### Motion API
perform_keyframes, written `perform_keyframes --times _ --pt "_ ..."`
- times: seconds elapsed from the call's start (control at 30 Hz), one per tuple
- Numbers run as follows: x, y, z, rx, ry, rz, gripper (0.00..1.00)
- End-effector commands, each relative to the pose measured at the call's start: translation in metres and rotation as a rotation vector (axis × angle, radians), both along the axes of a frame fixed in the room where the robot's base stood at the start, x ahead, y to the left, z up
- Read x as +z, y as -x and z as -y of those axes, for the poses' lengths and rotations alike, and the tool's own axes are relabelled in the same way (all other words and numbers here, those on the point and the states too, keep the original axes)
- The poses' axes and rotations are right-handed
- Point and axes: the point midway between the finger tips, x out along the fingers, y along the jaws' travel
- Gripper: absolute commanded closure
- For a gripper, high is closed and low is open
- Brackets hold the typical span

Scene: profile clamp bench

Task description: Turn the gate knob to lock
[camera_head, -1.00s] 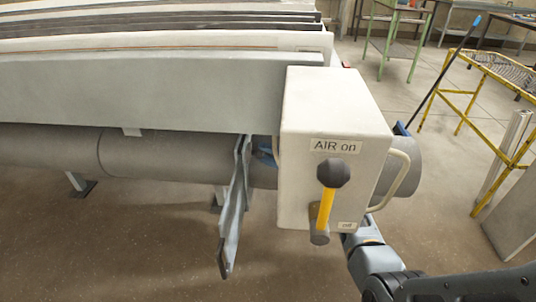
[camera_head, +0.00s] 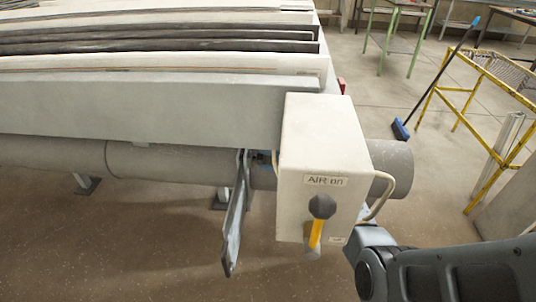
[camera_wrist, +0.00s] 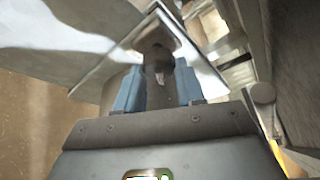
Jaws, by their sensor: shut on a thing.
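My gripper (camera_wrist: 158,88) shows in the wrist view with its two blue-grey fingers closed on a dark knob (camera_wrist: 159,62). The knob stands in front of a pale square plate (camera_wrist: 115,75), and its lower part is between the fingers. I cannot tell from this view which way the knob is turned. In the head view my gripper and this knob are hidden; only my arm shows, at the lower right beside the pale box.
The pale box (camera_head: 295,150) bears an "AIR on" label (camera_head: 326,180) and a yellow lever (camera_head: 316,232) with a black hub. A grey pipe (camera_head: 60,150) runs behind it. A metal bar (camera_head: 235,225) hangs at left. Open floor and a yellow frame (camera_head: 483,185) lie right.

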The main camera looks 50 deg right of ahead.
Motion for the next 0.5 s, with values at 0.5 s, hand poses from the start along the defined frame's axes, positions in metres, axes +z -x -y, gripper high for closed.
perform_keyframes --times 0.5 --pt "-0.0008 0.0004 0.0001 0.0 -0.097 -0.078 0.93"
